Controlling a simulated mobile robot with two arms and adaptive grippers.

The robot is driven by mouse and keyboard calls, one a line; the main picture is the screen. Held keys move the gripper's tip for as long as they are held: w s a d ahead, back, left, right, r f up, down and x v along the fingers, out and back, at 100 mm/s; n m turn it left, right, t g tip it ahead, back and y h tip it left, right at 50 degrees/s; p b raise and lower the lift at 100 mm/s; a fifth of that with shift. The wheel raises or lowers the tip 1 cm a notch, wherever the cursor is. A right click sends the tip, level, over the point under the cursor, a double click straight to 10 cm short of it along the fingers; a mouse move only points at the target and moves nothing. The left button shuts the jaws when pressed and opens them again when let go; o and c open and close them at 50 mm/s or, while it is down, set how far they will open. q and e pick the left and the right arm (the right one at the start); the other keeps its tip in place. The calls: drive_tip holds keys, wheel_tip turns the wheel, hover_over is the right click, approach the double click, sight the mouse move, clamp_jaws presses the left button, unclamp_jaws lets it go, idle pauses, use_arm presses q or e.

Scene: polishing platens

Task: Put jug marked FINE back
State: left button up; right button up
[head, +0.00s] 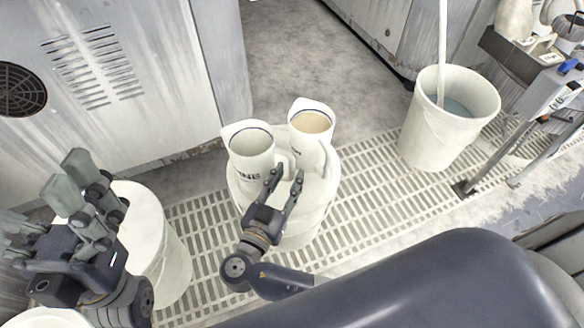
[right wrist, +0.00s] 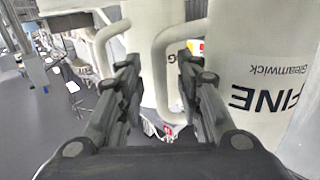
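The white jug marked FINE (head: 251,150) stands on the lid of a white drum (head: 308,203) in the head view, with "NE" of its label showing. It shows upside down at the right of the right wrist view (right wrist: 262,75). A second white jug (head: 312,132), with tan liquid in it, stands beside it on the right. My right gripper (head: 286,178) is open in front of the jugs. In the right wrist view its fingers are on either side of the FINE jug's handle (right wrist: 161,75), apart from it. My left gripper (head: 69,174) is open and empty at the far left.
A lidded white drum (head: 143,215) stands by my left gripper. A white bucket (head: 435,135) with liquid and a pole stands at the right, near a cart with bottles (head: 530,55). A worn grey cabinet (head: 130,60) is at the back left. Grating (head: 365,195) covers the floor.

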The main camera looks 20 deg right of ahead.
drive_tip(key=v, duration=0.8)
drive_tip(key=shift+s+a+p, duration=0.15)
drive_tip(key=shift+s+p, duration=0.1)
drive_tip(key=shift+p, duration=0.05)
drive_tip(key=shift+r, duration=0.1)
